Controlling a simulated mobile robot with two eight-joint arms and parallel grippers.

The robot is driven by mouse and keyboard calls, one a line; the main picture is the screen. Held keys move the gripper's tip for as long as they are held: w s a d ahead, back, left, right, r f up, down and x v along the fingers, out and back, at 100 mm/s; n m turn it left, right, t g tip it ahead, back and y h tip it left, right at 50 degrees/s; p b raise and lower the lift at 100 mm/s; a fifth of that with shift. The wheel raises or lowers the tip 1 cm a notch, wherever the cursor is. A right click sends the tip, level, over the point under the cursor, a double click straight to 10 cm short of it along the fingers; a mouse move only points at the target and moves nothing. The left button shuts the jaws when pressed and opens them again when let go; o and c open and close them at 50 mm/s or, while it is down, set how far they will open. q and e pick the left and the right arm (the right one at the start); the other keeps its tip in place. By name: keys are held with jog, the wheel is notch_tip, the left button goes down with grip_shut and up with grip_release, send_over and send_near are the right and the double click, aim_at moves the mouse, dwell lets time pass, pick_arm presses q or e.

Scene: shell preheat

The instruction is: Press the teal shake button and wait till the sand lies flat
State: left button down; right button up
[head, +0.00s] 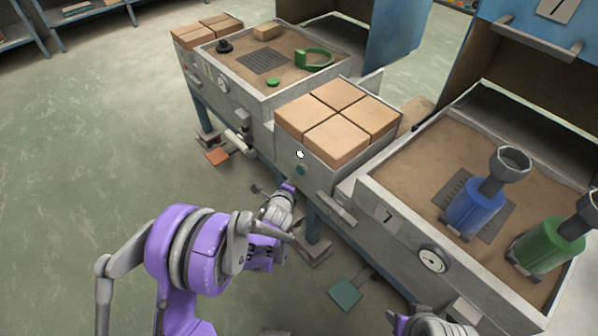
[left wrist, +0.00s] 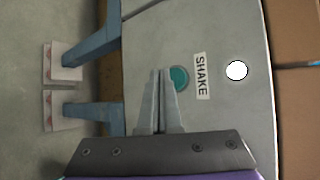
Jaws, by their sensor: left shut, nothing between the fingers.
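The teal shake button (head: 301,170) is on the grey front panel below the tan blocks. In the left wrist view the button (left wrist: 180,76) sits beside a SHAKE label (left wrist: 201,76), partly covered by my fingers. My left gripper (head: 289,187) is shut and empty, its tips at the button's edge in that view; I cannot tell whether they touch it. A round white lamp (head: 300,154) is above the button. Sand (head: 430,150) fills the right box around a blue and a green cylinder. My right gripper (head: 430,324) is cut off at the bottom edge.
Tan blocks (head: 338,118) stand between the boxes. A teal pedal (head: 345,294) lies on the floor below. Open floor lies to the left.

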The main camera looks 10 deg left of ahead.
pick_arm(q)
jog(key=s+a+b, duration=0.2)
jog(key=s, duration=0.1)
jog(key=shift+s+a, duration=0.25)
jog(key=shift+a, duration=0.15)
dwell(0.6)
